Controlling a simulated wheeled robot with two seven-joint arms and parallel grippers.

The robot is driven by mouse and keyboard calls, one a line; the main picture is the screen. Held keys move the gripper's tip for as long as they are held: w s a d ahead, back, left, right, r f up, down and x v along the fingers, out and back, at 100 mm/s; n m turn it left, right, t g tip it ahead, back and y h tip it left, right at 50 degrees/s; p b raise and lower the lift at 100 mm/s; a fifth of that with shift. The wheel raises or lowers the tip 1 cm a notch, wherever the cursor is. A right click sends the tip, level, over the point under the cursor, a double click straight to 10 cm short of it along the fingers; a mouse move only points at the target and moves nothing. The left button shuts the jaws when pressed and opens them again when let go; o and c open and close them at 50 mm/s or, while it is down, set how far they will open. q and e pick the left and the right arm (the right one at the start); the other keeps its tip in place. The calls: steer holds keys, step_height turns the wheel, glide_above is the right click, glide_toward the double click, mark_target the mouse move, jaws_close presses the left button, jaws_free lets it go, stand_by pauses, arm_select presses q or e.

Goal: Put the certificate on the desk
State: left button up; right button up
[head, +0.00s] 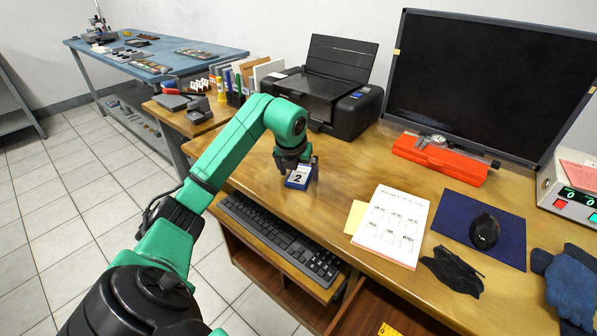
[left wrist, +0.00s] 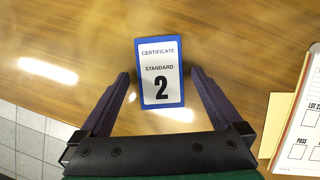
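The certificate (head: 298,179) is a white card with a blue border and a large black 2. It is at the desk (head: 350,160), left of the paper form. In the left wrist view the certificate (left wrist: 160,60) faces the camera, reading "CERTIFICATE STANDARD 2". My left gripper (head: 299,165) is at the certificate, pointing down. In the left wrist view its two dark fingers are spread on either side of the card, with a narrow gap on each side. It is open and not gripping. My right gripper is not in view.
A black keyboard (head: 280,238) lies on the tray below the desk's front edge.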

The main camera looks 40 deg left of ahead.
arm_select(q)
steer(key=shift+r, duration=0.1)
steer(key=p+v, duration=0.1)
steer(key=v, duration=1.1)
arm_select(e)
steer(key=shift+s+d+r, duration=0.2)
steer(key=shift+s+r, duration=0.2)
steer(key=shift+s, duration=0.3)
